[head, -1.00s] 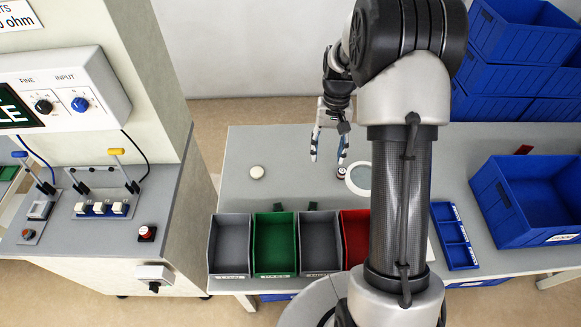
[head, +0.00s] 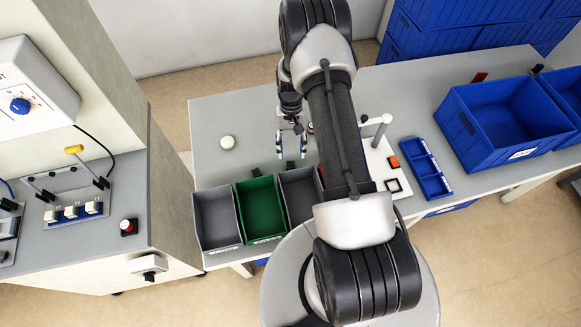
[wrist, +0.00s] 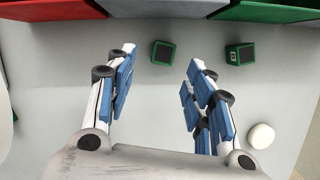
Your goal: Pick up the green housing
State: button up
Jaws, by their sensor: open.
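Two small dark green block-shaped housings lie on the grey table behind the bins. In the wrist view one green housing (wrist: 163,53) sits beyond the gap between my fingers, a little right of its middle. The other green housing (wrist: 239,54) is further right, beyond the right finger, with a small light mark on one face. In the head view they show as a dark piece (head: 291,165) just below my fingertips and another (head: 255,171) to its left. My gripper (head: 291,154) is open and empty, fingers pointing down; it also shows in the wrist view (wrist: 158,88).
A row of bins stands at the table's front: grey (head: 218,218), green (head: 261,208), grey (head: 300,193) and a mostly hidden red one. A white round disc (head: 227,142) lies left of my gripper. A blue divided tray (head: 425,168) and large blue crate (head: 505,120) are right.

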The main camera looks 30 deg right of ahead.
aim_at(290, 163)
jog(key=shift+a+b+x, duration=0.15)
jog(key=shift+b+x, duration=0.2)
jog(key=shift+x, duration=1.15)
jog(key=shift+a+b+x, duration=0.15)
jog(key=shift+b+x, duration=0.15)
jog(key=shift+x, duration=1.25)
jog(key=shift+r, duration=0.1)
jog(key=shift+c, duration=0.2)
jog(key=c, duration=1)
notch_tip(290, 163, up, 19)
jog(key=p, duration=0.4)
jog(key=a+r+n+b, duration=0.1)
jog(key=a+n, duration=0.1)
jog(key=a, duration=0.2)
jog(key=a+r+n+h+b, duration=0.1)
jog(key=a+r+n, duration=0.1)
jog(key=a, duration=0.2)
jog(key=a+r+n+b, duration=0.1)
jog(key=a+r+b, duration=0.1)
jog(key=a, duration=0.2)
jog(key=shift+s+a+r+n+h, duration=0.1)
jog(key=shift+s+a+n+h, duration=0.2)
jog(key=shift+a+n, duration=0.1)
